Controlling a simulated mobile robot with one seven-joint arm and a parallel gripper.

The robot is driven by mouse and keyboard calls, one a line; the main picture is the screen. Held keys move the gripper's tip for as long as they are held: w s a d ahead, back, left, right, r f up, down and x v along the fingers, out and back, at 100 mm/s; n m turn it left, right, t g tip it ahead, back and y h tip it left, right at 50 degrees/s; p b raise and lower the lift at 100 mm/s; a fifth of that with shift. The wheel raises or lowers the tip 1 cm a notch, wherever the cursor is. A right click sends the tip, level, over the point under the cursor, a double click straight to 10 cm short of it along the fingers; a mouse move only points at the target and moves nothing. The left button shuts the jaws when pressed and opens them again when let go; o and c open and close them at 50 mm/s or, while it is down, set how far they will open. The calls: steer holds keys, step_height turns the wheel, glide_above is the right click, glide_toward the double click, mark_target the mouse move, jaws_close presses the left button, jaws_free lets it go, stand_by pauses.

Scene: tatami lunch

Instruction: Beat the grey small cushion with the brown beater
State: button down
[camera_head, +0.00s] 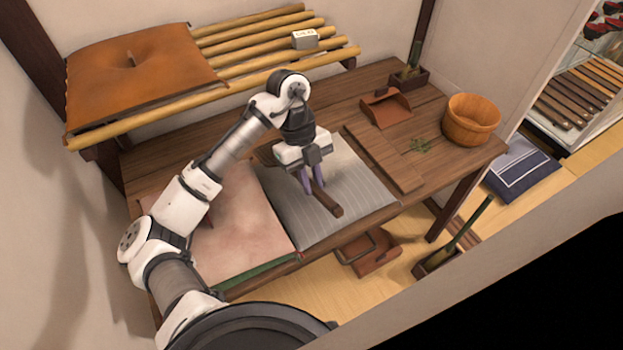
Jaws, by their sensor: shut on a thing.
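The grey small cushion (363,190), with thin stripes, lies flat on the wooden table. My gripper (313,187) is over the left-middle part of the cushion, pointing down, with its purple fingers shut on the brown beater (329,203). One end of the beater sticks out toward the front right of the cushion. A wider brown part shows behind my gripper at the cushion's back left, partly hidden by the gripper. The beater lies along the cushion, low over it or on it; I cannot tell whether they touch.
A pinkish cushion (240,222) lies left of the grey one. A slatted shelf (262,50) with an orange cushion (140,68) is behind.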

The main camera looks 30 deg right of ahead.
step_height(320, 180, up, 6)
steer(key=p, duration=0.2)
steer(key=shift+r+p, duration=0.2)
steer(key=shift+p, duration=0.2)
steer(key=shift+f, duration=0.1)
step_height(320, 180, down, 10)
steer(key=b, duration=0.7)
steer(key=shift+r, duration=0.25)
step_height(320, 180, up, 8)
steer(key=p, duration=0.7)
steer(key=shift+r+p, duration=0.1)
steer(key=shift+p, duration=0.3)
steer(key=shift+r+b, duration=0.5)
steer(key=shift+r, duration=0.2)
